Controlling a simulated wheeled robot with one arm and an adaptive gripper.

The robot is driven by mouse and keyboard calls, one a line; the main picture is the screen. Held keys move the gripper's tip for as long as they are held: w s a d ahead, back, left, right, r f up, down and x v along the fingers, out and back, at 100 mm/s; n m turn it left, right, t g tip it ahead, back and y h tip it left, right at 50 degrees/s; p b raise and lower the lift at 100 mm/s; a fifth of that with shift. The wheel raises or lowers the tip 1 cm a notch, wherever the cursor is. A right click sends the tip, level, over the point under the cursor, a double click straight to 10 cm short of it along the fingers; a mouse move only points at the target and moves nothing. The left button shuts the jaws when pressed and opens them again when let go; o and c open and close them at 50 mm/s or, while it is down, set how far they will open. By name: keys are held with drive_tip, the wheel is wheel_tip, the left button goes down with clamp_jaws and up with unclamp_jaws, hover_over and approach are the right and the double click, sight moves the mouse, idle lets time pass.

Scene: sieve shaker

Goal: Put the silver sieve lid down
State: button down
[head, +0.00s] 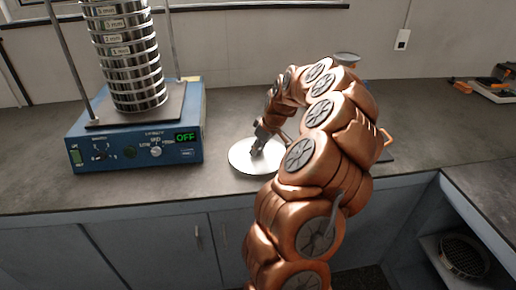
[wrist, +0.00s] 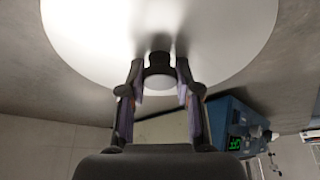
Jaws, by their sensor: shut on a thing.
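The silver sieve lid (head: 241,157) is a round, shiny disc at the counter's front part, right of the blue shaker. I cannot tell whether it touches the counter or hangs just above it. My gripper (head: 258,148) is over the lid and shut on its knob. In the wrist view the lid's bright face (wrist: 100,40) fills the top. The dark knob (wrist: 160,78) is between the fingers of my gripper (wrist: 160,88). My arm hides part of the counter right of the lid.
The blue sieve shaker (head: 135,155), its display reading OFF, carries a tall sieve stack (head: 130,60) on the left. The grey counter (head: 225,110) is clear behind the lid. Another sieve (head: 464,256) sits on a lower shelf at right. Small tools (head: 490,88) lie far right.

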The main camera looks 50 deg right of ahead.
drive_tip(key=shift+f, duration=0.35)
drive_tip(key=shift+f, duration=0.15)
drive_tip(key=c, duration=0.8)
unclamp_jaws()
drive_tip(key=shift+s+r, duration=0.1)
drive_tip(key=shift+r, duration=0.4)
drive_tip(key=b+v, duration=0.1)
drive_tip(key=v, duration=1)
drive_tip(key=shift+r+b, duration=0.15)
drive_tip(key=shift+b, duration=0.15)
